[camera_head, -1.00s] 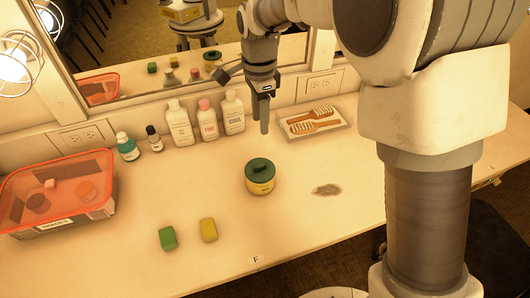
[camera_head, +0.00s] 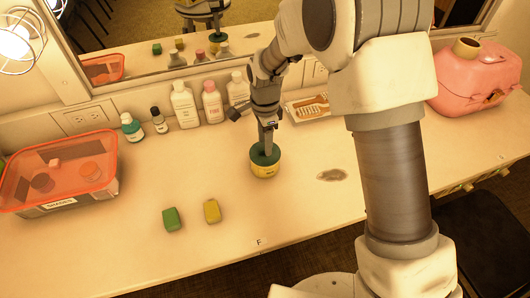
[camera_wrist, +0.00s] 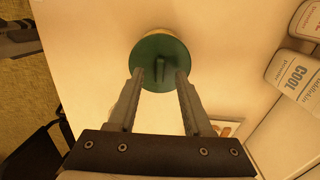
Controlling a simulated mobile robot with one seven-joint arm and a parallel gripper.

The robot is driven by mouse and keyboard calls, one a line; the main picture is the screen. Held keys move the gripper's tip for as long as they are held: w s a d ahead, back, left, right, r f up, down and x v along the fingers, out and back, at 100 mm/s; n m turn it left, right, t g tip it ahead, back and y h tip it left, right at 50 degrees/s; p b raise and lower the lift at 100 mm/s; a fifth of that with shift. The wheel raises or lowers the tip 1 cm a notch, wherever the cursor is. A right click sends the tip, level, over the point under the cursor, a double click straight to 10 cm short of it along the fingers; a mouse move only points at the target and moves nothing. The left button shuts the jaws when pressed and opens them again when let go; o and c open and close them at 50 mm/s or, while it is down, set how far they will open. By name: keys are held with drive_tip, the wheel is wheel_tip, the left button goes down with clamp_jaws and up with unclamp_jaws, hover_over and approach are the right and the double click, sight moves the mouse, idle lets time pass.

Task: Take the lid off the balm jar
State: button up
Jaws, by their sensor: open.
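The balm jar (camera_head: 262,171) is a squat yellow jar standing upright on the counter. Its dark green lid (camera_wrist: 152,53) is on it and has a raised bar across the top. My gripper (camera_head: 268,146) is directly above the jar, pointing down, and partly hides the lid in the head view. In the wrist view my gripper (camera_wrist: 159,75) is open, with its two fingers apart and the bar of the lid between their tips' lines. I cannot tell whether the fingertips touch the lid.
A green block (camera_head: 172,219) and a yellow block (camera_head: 212,211) lie in front of the jar. Several bottles (camera_head: 212,103) stand behind it. An orange-lidded box (camera_head: 108,184) is at left, a brush tray (camera_head: 303,109) behind right, and a pink case (camera_head: 470,85) far right.

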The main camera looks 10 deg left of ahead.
drive_tip(key=shift+f, duration=0.95)
drive_tip(key=shift+c, duration=0.3)
clamp_jaws()
drive_tip(key=shift+r, duration=0.15)
wheel_tip(320, 180, up, 4)
drive_tip(key=shift+r, duration=0.2)
drive_tip(key=w+d+r, duration=0.3)
drive_tip(key=d+r, duration=0.3)
drive_tip(key=d, duration=0.5)
drive_tip(key=shift+w, duration=0.4)
